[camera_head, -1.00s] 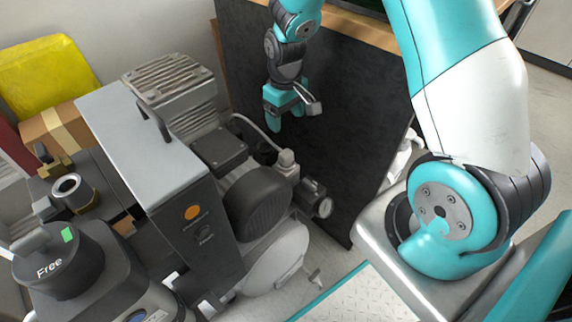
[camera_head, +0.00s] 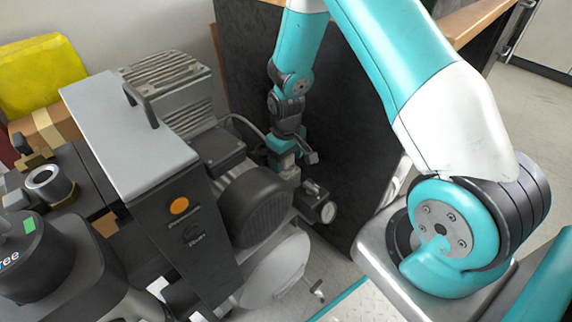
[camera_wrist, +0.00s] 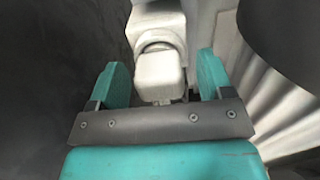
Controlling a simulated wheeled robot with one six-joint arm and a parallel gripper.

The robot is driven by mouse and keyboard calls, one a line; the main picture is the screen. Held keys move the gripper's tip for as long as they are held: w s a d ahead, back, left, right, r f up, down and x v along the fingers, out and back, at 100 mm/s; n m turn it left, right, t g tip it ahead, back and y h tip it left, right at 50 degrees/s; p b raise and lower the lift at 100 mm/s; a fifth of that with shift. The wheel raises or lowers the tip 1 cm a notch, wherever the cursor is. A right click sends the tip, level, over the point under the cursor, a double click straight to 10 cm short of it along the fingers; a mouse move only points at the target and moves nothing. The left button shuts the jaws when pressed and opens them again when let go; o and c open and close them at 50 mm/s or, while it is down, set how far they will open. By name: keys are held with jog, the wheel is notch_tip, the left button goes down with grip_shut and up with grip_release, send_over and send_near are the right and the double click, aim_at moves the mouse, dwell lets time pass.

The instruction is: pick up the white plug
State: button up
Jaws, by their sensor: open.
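The white plug (camera_wrist: 158,72) is a pale, rounded block in the wrist view, lying between the two teal fingers of my gripper (camera_wrist: 164,82). Slim gaps show on both sides of it, so the fingers look apart from it. My gripper is open. In the head view my gripper (camera_head: 284,160) points down at the compressor's fittings, and the plug is mostly hidden by it; a pale piece (camera_head: 290,173) shows just below the fingers.
The compressor has a black round housing (camera_head: 258,207) left of my gripper and a gauge (camera_head: 327,212) to its lower right. A grey-topped unit (camera_head: 130,135) with a handle stands further left. A dark panel (camera_head: 350,130) rises close on the right.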

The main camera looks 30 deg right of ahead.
jog(key=c, duration=1)
